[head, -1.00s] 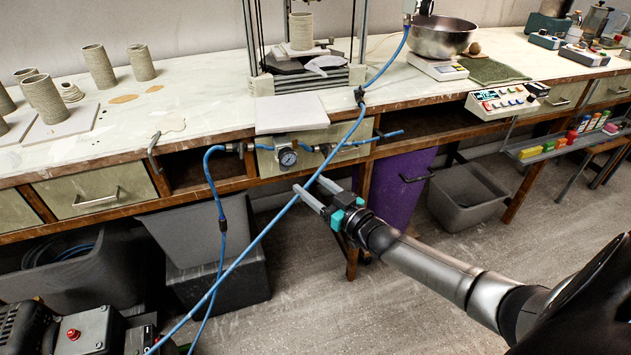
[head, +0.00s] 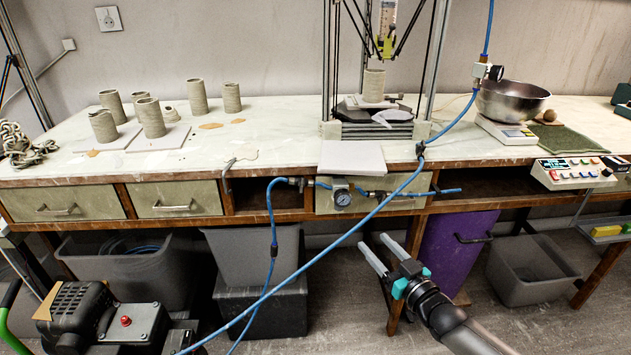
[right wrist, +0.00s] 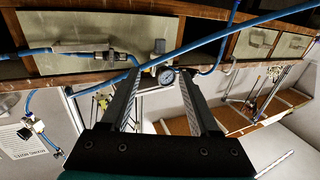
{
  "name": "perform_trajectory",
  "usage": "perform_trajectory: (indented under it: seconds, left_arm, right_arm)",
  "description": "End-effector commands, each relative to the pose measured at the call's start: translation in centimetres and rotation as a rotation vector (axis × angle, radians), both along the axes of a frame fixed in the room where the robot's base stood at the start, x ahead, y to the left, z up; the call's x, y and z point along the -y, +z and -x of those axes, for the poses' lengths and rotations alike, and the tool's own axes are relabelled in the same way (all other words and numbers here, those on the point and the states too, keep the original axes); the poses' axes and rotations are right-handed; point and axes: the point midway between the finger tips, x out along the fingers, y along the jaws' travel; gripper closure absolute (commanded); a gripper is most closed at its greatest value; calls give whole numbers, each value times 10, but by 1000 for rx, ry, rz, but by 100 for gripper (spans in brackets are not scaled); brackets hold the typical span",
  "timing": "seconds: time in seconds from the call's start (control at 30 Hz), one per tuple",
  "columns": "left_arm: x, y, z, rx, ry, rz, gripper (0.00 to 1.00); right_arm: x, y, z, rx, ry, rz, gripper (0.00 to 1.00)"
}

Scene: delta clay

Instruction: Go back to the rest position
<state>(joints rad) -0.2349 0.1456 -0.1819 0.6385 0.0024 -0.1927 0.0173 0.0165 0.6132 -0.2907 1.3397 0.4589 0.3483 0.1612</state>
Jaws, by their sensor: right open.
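My right gripper (head: 374,250) is open and empty, in front of the bench and below the worktop edge in the head view. Its two grey fingers are apart and point up and to the left, with teal parts at their base. In the right wrist view the fingers (right wrist: 160,90) are spread with nothing between them. The pressure gauge (head: 342,198) on the bench front lies beyond them, and it also shows between the fingertips in the right wrist view (right wrist: 166,77). My left gripper is not in view.
A blue hose (head: 340,240) hangs across the space near the right gripper. The worktop (head: 270,120) carries clay cylinders (head: 150,117), a printer frame and a steel bowl (head: 512,100). A compressor (head: 85,320) is at lower left.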

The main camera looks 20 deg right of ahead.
Motion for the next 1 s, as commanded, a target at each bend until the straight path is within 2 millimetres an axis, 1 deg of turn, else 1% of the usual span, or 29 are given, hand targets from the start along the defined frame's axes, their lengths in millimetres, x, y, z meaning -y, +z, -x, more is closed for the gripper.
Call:
perform_trajectory:
  seconds: [0.07, 0.17, 0.27, 0.3, 0.37, 0.4, 0.47, 0.5, 0.57, 0.6, 0.67, 0.7, 0.77, 0.8, 0.9, 1.0]
  left_arm:
    - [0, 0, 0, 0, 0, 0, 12]
    - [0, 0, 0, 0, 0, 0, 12]
    - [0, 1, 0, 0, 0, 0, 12]
    - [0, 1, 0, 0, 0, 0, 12]
    - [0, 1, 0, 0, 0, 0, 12]
    - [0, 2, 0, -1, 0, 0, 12]
    - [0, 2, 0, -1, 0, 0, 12]
    - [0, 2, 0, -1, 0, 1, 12]
    - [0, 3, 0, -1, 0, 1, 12]
    - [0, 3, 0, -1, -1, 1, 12]
    - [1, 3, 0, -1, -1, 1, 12]
    - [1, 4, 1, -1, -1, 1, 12]
    - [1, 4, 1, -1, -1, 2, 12]
    - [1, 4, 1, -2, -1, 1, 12]
    - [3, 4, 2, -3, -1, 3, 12]
    - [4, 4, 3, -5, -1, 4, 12]
  right_arm:
    - [0, -3, 1, -6, -2, 1, 38]
    - [2, -24, 7, -55, -18, 15, 38]
    - [5, -73, 24, -170, -50, 46, 38]
    - [6, -97, 35, -232, -64, 61, 38]
    - [7, -138, 56, -335, -85, 87, 38]
    - [6, -164, 73, -406, -97, 106, 38]
    - [4, -202, 100, -513, -109, 132, 38]
    - [2, -226, 120, -584, -115, 149, 38]
    - [-3, -259, 153, -688, -120, 174, 38]
    - [-7, -280, 175, -758, -120, 189, 38]
    - [-14, -308, 212, -862, -117, 211, 38]
    - [-20, -324, 237, -931, -112, 226, 38]
    - [-29, -346, 274, -1029, -101, 247, 38]
    - [-34, -357, 298, -1088, -93, 260, 38]
    - [-48, -378, 349, -1214, -70, 285, 38]
    - [-58, -389, 385, -1299, -49, 304, 38]
